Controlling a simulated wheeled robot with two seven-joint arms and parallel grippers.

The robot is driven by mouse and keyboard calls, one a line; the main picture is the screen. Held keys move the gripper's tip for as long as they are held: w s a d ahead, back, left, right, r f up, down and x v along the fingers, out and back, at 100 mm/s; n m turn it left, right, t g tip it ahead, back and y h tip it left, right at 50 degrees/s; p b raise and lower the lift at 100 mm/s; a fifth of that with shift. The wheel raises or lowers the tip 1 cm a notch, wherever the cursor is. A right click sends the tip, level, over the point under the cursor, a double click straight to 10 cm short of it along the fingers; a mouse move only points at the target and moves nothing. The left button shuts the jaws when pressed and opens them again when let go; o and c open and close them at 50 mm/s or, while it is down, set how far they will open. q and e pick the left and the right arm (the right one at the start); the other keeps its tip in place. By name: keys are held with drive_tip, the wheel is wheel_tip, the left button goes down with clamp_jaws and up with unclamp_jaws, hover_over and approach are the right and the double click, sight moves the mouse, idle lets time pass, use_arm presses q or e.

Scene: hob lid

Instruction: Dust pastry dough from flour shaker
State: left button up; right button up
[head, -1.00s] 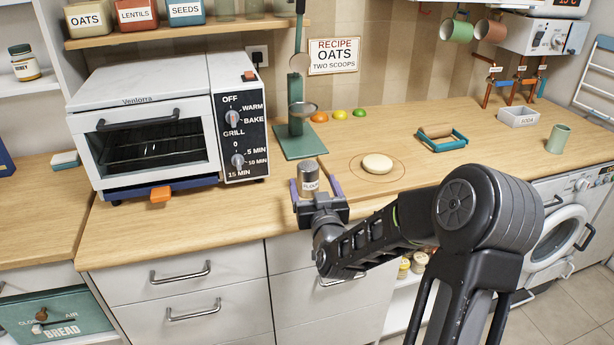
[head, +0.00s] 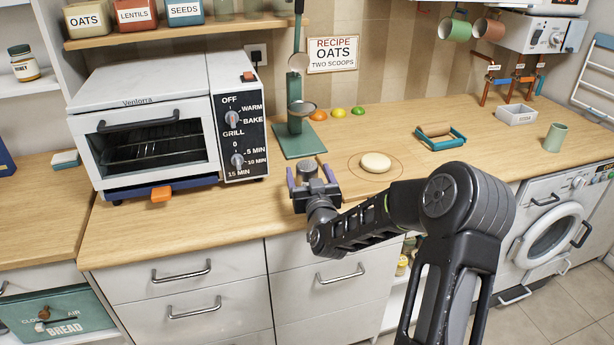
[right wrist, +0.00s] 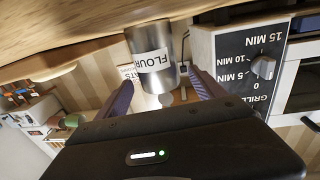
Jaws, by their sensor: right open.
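The flour shaker (head: 307,171) is a metal can on the counter, right of the toaster oven; my gripper hides its lower part in the head view. In the right wrist view the can (right wrist: 150,58) shows its FLOUR label. My right gripper (head: 311,177) is open, its purple fingers on either side of the can, with gaps visible in the right wrist view (right wrist: 161,92). The pastry dough (head: 376,162) is a pale round inside a thin ring marked on the counter, right of the gripper. My left gripper is not in view.
The toaster oven (head: 155,130) stands close on the left. A green stand (head: 298,143) with a small metal bowl is behind the shaker. Small coloured balls (head: 338,113) sit at the back.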

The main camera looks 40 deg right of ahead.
drive_tip(key=shift+x, duration=1.25)
drive_tip(key=shift+s, duration=0.1)
drive_tip(key=shift+c, duration=0.2)
drive_tip(key=c, duration=1.6)
drive_tip(key=shift+r, duration=0.1)
wheel_tip(320, 180, up, 10)
drive_tip(key=shift+f+b, duration=0.1)
drive_tip(key=shift+b, duration=0.4)
